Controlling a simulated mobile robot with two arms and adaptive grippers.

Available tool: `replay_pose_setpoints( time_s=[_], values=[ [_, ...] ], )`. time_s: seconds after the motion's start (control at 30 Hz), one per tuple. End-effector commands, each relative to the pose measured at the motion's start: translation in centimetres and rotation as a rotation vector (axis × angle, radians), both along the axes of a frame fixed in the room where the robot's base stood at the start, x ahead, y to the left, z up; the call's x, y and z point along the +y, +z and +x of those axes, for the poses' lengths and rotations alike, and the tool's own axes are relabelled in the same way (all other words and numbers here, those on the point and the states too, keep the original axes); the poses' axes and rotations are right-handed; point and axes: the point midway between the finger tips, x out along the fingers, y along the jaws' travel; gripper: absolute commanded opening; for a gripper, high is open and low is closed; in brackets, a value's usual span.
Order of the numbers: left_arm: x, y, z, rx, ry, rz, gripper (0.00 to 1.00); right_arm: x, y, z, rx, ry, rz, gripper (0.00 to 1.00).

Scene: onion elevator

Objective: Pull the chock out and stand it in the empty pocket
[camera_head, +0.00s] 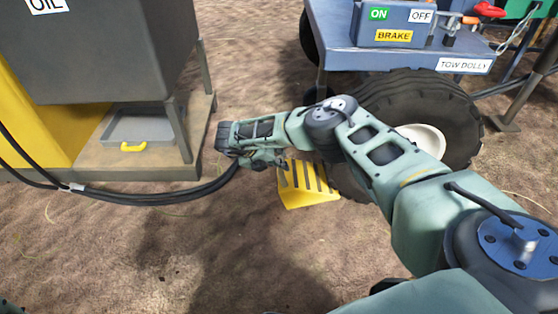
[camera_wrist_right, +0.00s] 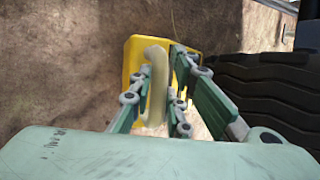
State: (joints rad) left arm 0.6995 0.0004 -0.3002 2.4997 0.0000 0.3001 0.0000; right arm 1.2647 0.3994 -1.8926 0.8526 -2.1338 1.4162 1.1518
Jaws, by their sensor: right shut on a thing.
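The yellow chock (camera_head: 310,197), with dark slots, is on the dirt beside the big black tyre (camera_head: 445,105). My arm hides part of where they come close, so I cannot tell if they touch. In the right wrist view the chock (camera_wrist_right: 133,58) has a pale curved handle (camera_wrist_right: 157,88). My right gripper (camera_head: 279,160) reaches it from the left in the head view. Its fingers (camera_wrist_right: 160,78) are shut on the handle, one on each side. My left gripper is out of view. I cannot make out an empty pocket.
The blue tow dolly (camera_head: 345,58) with a brake box (camera_head: 395,25) stands at the back right. A dark oil tank (camera_head: 105,55) on a wooden base (camera_head: 150,172) stands left, with a grey tray (camera_head: 150,124). Black hoses (camera_head: 150,200) cross the left side. The dirt in front is clear.

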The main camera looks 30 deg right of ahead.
Motion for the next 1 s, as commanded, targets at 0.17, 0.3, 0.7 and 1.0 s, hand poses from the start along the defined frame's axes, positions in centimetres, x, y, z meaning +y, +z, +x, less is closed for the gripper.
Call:
replay_pose_setpoints(
  time_s=[0.17,0.3,0.7,1.0],
  values=[
    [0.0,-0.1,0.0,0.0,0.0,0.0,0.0,0.6,-0.4,0.0,-0.005,0.002,0.015,0.0],
    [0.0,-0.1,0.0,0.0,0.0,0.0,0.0,0.5,-0.4,0.0,-0.004,0.003,0.013,0.27],
    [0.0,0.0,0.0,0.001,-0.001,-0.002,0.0,0.2,-0.1,0.0,-0.004,0.002,0.006,0.39],
    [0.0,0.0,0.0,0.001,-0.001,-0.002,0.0,2.4,2.5,0.0,-0.004,0.005,0.007,0.39]
  ],
)
